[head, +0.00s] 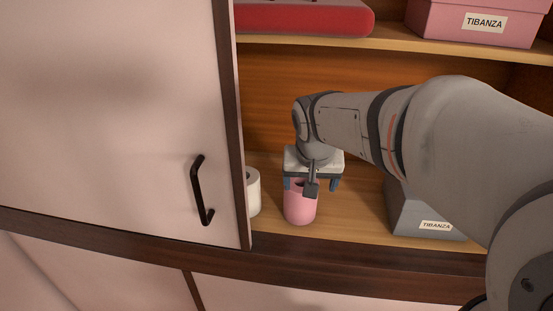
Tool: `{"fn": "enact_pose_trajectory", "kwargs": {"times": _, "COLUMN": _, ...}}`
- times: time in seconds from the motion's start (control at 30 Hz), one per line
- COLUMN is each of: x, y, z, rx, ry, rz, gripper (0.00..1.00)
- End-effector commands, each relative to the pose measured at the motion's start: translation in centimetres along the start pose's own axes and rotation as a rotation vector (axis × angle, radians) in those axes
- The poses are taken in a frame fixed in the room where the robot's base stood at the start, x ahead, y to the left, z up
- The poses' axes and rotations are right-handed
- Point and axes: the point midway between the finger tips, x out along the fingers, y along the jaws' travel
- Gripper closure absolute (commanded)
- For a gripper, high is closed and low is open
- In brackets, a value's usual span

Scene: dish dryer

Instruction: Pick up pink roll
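The pink roll (300,207) stands upright on the lower shelf of the cabinet, right of the door's edge. My gripper (311,184) reaches in from the right and points down at the roll's top. Its fingers are spread, one near the roll's left side and the other out to the right of it. The roll sits toward the left finger. A dark part of the gripper hides some of the roll's top. I cannot tell whether any finger touches the roll.
A white roll (253,192) stands left of the pink roll, partly behind the white door (120,110) with its black handle (202,190). A grey labelled box (422,218) stands to the right. The upper shelf (390,46) holds a red item (303,17) and a pink box (472,25).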

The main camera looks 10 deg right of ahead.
Motion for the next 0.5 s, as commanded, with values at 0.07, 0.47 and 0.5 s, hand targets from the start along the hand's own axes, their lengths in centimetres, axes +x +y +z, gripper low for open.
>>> {"fn": "enact_pose_trajectory", "kwargs": {"times": 0.07, "x": 1.4, "y": -0.9, "z": -2.1, "rx": 0.033, "ry": 0.014, "rz": 0.009, "gripper": 0.15}}
{"fn": "enact_pose_trajectory", "kwargs": {"times": 0.47, "x": 5.0, "y": -1.7, "z": -4.5, "rx": 0.080, "ry": 0.032, "rz": 0.021, "gripper": 0.00}}
{"fn": "enact_pose_trajectory", "kwargs": {"times": 0.5, "x": 5.5, "y": -1.7, "z": -4.5, "rx": 0.080, "ry": 0.033, "rz": 0.021, "gripper": 0.00}}
